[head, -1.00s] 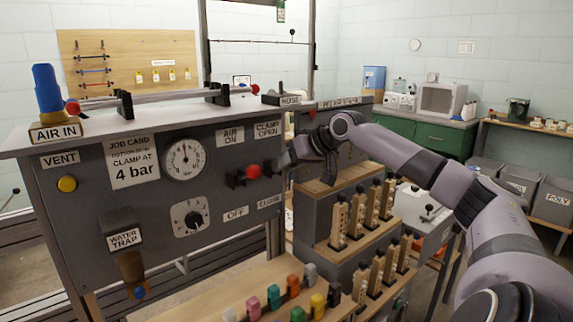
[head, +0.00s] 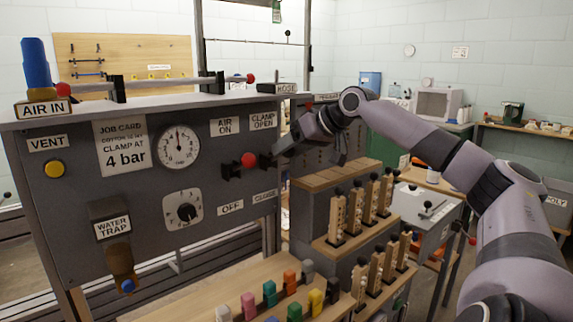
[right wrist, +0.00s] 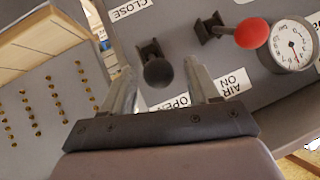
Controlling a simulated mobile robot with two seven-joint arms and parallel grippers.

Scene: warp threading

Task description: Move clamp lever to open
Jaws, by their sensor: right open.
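The clamp lever (right wrist: 157,72) is a short lever with a black ball knob on the grey panel (head: 70,210). In the right wrist view it stands between a CLOSE label (right wrist: 130,8) and an OPEN label (right wrist: 170,105). In the head view the lever (head: 265,161) is partly hidden, below the CLAMP OPEN label (head: 263,121). My right gripper (head: 276,151) is open at the panel. In the right wrist view its fingers (right wrist: 158,66) stand either side of the black knob, with a gap on each side. My left gripper is out of view.
A red-knobbed lever (head: 248,159) sits close left of the clamp lever, beside the AIR ON label (head: 225,126). A gauge (head: 179,147) is further left. Wooden stepped racks with pegs (head: 356,211) stand below my right arm. Coloured blocks (head: 270,294) line the front shelf.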

